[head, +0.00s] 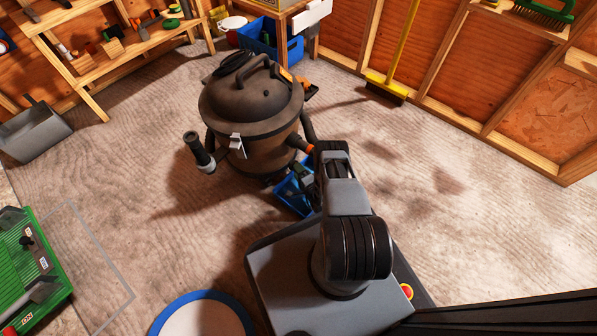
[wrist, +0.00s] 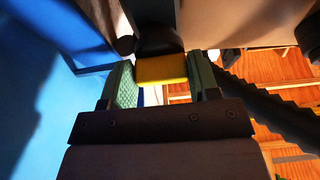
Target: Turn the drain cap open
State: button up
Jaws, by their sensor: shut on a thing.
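The shop vacuum (head: 240,115) stands upright on the floor, brown-grey with a dark lid. In the wrist view, a yellow tab (wrist: 162,69) with a black part (wrist: 157,43) behind it sits low on the tank's side (wrist: 235,20); it looks like the drain cap. My gripper (wrist: 162,83) has its green-padded fingers on either side of the yellow tab and is shut on it. In the head view my arm hides the cap and the fingertips. How far the cap is turned cannot be told.
A blue bin (head: 288,195) stands on the floor close by the vacuum and my arm; a blue wall fills the left of the wrist view. A black ribbed hose (wrist: 270,105) runs close on the right. A yellow broom (head: 385,85) leans at the back wall. Floor on the right is clear.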

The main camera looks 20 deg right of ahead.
dwell(0.3)
jog(key=o, duration=0.9)
jog(key=shift+s, duration=0.1)
